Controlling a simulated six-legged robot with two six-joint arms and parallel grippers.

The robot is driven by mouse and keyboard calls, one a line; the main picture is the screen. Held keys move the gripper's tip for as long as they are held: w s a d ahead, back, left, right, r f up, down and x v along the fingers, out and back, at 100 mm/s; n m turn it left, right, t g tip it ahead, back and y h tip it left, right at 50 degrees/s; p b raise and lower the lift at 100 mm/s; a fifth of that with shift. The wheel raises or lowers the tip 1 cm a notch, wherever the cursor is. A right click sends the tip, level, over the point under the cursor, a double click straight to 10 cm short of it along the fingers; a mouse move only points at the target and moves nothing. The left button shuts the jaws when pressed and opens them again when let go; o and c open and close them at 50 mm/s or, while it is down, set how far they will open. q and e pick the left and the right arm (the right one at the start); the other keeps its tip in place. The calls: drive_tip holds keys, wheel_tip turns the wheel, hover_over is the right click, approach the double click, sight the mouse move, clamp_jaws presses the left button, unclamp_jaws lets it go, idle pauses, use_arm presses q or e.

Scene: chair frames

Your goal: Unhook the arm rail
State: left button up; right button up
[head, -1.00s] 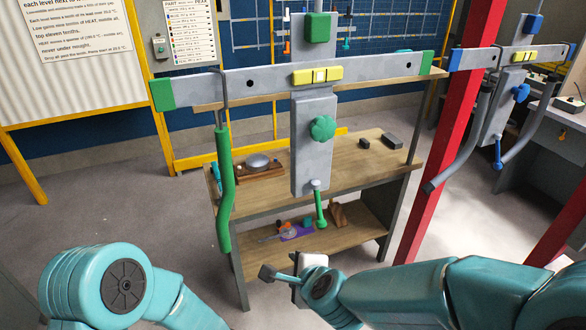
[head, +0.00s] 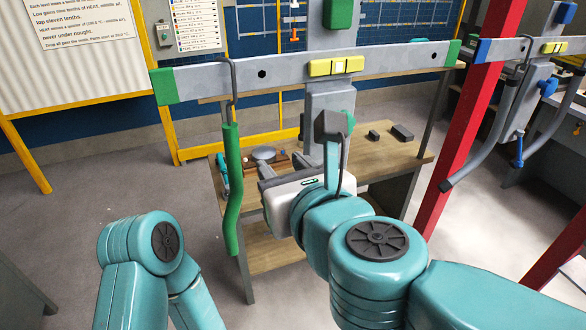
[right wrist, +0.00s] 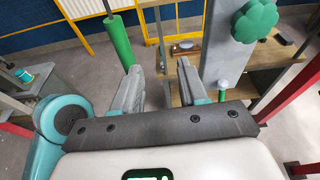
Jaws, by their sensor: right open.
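The arm rail (head: 232,190) is a green bent tube on a dark hook, hanging from the left part of the grey crossbar (head: 200,80). In the right wrist view the green rail (right wrist: 118,40) shows beyond and left of the fingers. My right gripper (head: 275,168) is right of the rail, apart from it; its two fingers (right wrist: 160,70) are spread with nothing between them. My left arm shows at lower left, but its gripper is not visible.
A grey upright with a green knob (right wrist: 255,20) stands to the right of my right gripper. Behind is a wooden workbench (head: 400,155) with small items. A red post (head: 450,160) and a second frame with blue-capped parts (head: 515,100) stand at right.

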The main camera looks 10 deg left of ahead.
sight(229, 174)
drive_tip(key=x, duration=0.7)
drive_tip(key=shift+w+f+b, duration=0.2)
drive_tip(key=shift+f+b, duration=0.05)
drive_tip(key=shift+b, duration=0.05)
drive_tip(key=shift+w+d, duration=0.1)
drive_tip(key=shift+w, duration=0.1)
clamp_jaws()
drive_tip(key=shift+s, duration=0.1)
drive_tip(key=shift+s+r, duration=0.1)
drive_tip(key=shift+s, duration=0.05)
